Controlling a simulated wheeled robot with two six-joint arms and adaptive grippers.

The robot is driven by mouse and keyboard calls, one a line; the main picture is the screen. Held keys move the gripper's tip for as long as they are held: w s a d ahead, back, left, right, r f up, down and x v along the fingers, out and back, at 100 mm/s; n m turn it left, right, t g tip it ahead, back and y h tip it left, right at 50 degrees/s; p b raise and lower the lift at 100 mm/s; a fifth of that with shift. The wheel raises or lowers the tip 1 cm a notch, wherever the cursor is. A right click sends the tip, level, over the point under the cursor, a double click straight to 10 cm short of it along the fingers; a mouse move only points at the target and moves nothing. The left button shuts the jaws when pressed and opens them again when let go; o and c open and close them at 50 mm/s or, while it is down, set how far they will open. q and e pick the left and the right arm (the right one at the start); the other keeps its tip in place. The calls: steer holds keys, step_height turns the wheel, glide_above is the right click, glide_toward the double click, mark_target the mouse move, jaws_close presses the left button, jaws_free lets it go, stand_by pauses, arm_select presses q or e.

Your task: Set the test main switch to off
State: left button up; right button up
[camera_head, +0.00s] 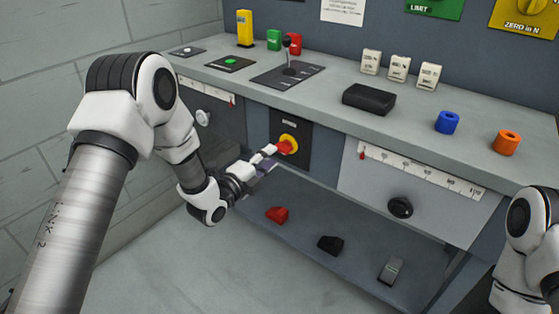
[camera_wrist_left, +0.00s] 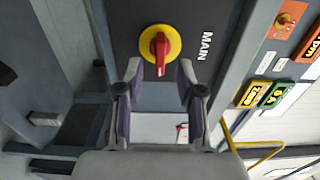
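The main switch (camera_head: 287,145) is a red handle on a yellow disc, set in a dark panel on the bench front. In the left wrist view the switch (camera_wrist_left: 161,46) sits beside the word MAIN, its red handle lying crosswise to the label's upright direction. My left gripper (camera_head: 268,151) is right at the switch in the head view, partly covering it. In the left wrist view the left gripper (camera_wrist_left: 159,72) is open, with one finger on each side of the handle's end. A gap shows on both sides. My right gripper is out of view.
On the bench top (camera_head: 330,122) are a lever plate (camera_head: 275,76), a black box (camera_head: 369,99), a blue ring (camera_head: 447,122) and an orange ring (camera_head: 506,143). A lower shelf (camera_head: 300,236) holds a red piece (camera_head: 277,214) and a black piece (camera_head: 330,245).

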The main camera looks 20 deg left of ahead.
mark_target(279, 152)
arm_select(q)
steer(key=x, duration=0.4)
steer(key=shift+w+d+b, duration=0.2)
steer(key=shift+d+b, duration=0.05)
steer(key=shift+b, duration=0.05)
steer(key=shift+w, duration=0.25)
jaws_close()
